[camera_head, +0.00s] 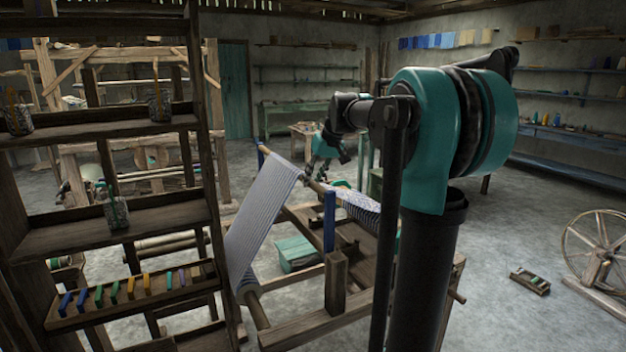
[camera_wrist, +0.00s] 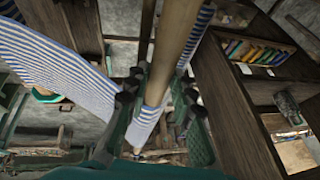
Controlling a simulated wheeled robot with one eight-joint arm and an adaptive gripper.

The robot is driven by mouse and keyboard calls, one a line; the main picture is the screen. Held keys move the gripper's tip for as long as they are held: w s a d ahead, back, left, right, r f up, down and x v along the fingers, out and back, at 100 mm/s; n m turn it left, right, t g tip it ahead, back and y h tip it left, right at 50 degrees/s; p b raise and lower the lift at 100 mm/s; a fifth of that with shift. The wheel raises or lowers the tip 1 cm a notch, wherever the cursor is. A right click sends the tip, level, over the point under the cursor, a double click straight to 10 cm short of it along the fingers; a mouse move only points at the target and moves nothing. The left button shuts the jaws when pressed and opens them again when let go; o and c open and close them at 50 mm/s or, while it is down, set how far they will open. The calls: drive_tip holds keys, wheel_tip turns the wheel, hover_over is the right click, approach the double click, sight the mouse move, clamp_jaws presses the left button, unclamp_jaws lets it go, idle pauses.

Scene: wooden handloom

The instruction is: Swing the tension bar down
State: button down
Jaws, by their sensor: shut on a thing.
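The wooden tension bar (camera_wrist: 178,45) runs lengthwise through the wrist view, with blue-and-white striped cloth (camera_wrist: 75,80) beside and beneath it. In the head view the bar (camera_head: 316,186) lies across the upper loom, and the cloth (camera_head: 262,215) slopes from it down to a lower roller (camera_head: 256,310). My gripper (camera_wrist: 160,98) has one dark finger on each side of the bar and is shut on it.
A blue post (camera_head: 330,222) stands at the loom's near right. A dark shelf rack (camera_head: 115,235) with jars and coloured pieces is close on the left; its shelves also show in the wrist view (camera_wrist: 232,100). A teal box (camera_head: 298,254) lies by the loom.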

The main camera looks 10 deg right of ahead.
drive_tip(key=shift+s+a+h, duration=0.25)
drive_tip(key=shift+a+h, duration=0.05)
drive_tip(key=shift+a, duration=0.45)
drive_tip(key=s+a+f+n+t+h, duration=0.1)
drive_tip(key=a+f+h, duration=0.3)
drive_tip(key=a, duration=0.4)
drive_tip(key=s+a+f+t+h, duration=0.2)
drive_tip(key=s+a+f+h, duration=0.1)
drive_tip(key=a, duration=0.5)
drive_tip(key=shift+s+f+n+h, duration=0.4)
drive_tip(key=shift+s+f, duration=0.3)
drive_tip(key=shift+f, duration=0.5)
drive_tip(key=c, duration=1.5)
unclamp_jaws()
drive_tip(key=shift+a+f, duration=0.1)
drive_tip(key=shift+o, duration=1)
